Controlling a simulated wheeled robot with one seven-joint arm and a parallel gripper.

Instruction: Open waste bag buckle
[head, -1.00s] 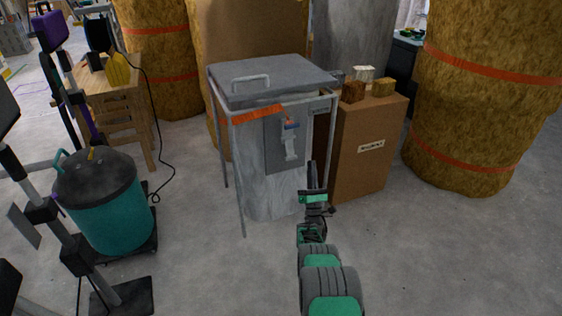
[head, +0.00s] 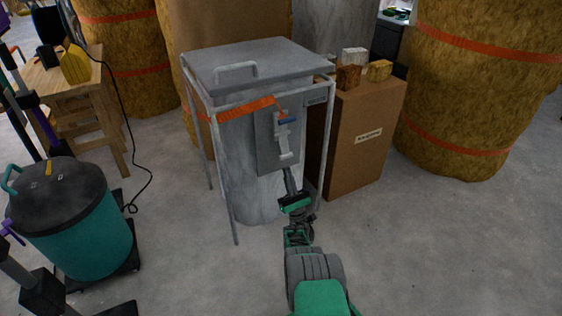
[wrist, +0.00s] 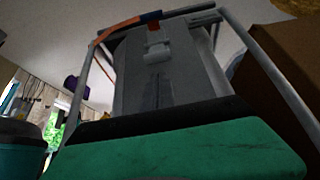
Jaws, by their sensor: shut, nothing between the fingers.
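The waste bag stand (head: 240,64) is a grey metal frame with a flat lid and a pale bag (head: 236,150) hanging inside. An orange strap (head: 247,109) crosses its front to a grey plate. The buckle (head: 284,138), pale grey with a blue and orange top, is on this plate. In the wrist view the buckle (wrist: 157,47) is above centre, upright on the plate. My gripper (head: 289,174) is shut and empty, just below the buckle in the head view. I cannot tell whether it touches the plate. In the wrist view the fingertips are not clear.
A brown cardboard box (head: 362,135) with small blocks on top stands close to the stand's right. A teal bin (head: 78,230) stands at the left, near a wooden stool (head: 80,110). Large straw-like bales (head: 470,85) stand behind. The floor in front is clear.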

